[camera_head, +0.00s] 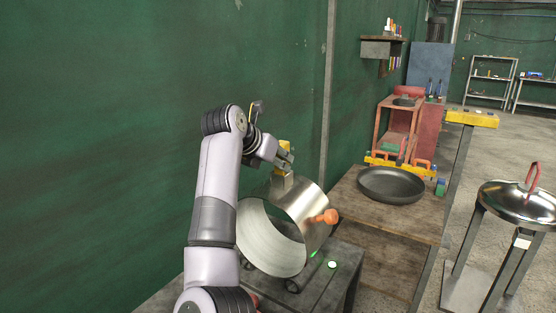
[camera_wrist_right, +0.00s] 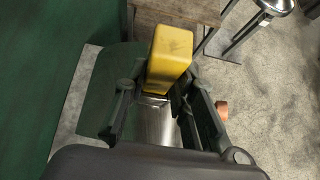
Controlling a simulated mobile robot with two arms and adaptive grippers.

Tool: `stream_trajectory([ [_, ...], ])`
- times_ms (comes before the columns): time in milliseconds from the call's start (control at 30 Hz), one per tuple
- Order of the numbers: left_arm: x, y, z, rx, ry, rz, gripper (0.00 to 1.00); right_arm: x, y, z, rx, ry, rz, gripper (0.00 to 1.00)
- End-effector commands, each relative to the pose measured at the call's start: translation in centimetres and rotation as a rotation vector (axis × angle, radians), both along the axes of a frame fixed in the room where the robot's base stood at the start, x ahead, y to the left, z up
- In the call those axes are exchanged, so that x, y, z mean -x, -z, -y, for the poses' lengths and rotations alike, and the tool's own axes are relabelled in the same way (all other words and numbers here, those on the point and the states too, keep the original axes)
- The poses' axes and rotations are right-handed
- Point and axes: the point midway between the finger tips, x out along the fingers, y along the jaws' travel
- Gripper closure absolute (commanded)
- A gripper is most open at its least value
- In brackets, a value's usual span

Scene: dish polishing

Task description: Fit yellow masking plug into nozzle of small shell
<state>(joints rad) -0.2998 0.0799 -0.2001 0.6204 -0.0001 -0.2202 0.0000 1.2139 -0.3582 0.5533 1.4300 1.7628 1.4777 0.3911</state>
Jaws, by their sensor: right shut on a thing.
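The small shell (camera_head: 312,207) is a shiny metal cylinder lying on its side, its open end facing the front left. Its boxy metal nozzle (camera_head: 281,185) points up from the top. My right gripper (camera_head: 286,158) is just above the nozzle, shut on the yellow masking plug (camera_head: 283,146). In the right wrist view the block-shaped plug (camera_wrist_right: 170,58) stands between the fingers, with shiny metal (camera_wrist_right: 155,122) directly below it. My left gripper is out of view.
An orange plug (camera_head: 326,217) sticks out of the shell's right side. The shell rests on rollers on a dark stand (camera_head: 345,285). A wooden bench (camera_head: 365,217) with a dark dish (camera_head: 391,185) stands to the right. A green wall is close on the left.

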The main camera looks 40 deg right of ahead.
Motion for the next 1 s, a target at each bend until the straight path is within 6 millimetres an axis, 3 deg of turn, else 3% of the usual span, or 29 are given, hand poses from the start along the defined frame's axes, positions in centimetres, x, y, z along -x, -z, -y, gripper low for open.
stream_trajectory([
  [267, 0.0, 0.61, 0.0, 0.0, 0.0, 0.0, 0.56, 0.0, 0.82, 0.0, 0.0, 0.0, 0.0, 1.0],
  [300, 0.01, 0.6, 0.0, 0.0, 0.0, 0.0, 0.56, 0.0, 0.84, -0.01, -0.001, 0.0, 0.0, 0.75],
  [633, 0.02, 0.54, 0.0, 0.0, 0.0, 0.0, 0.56, 0.02, 0.97, -0.02, -0.004, 0.001, -0.004, 0.53],
  [1000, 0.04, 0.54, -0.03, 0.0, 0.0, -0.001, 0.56, 0.01, 0.82, -0.01, -0.002, 0.001, -0.001, 0.52],
])
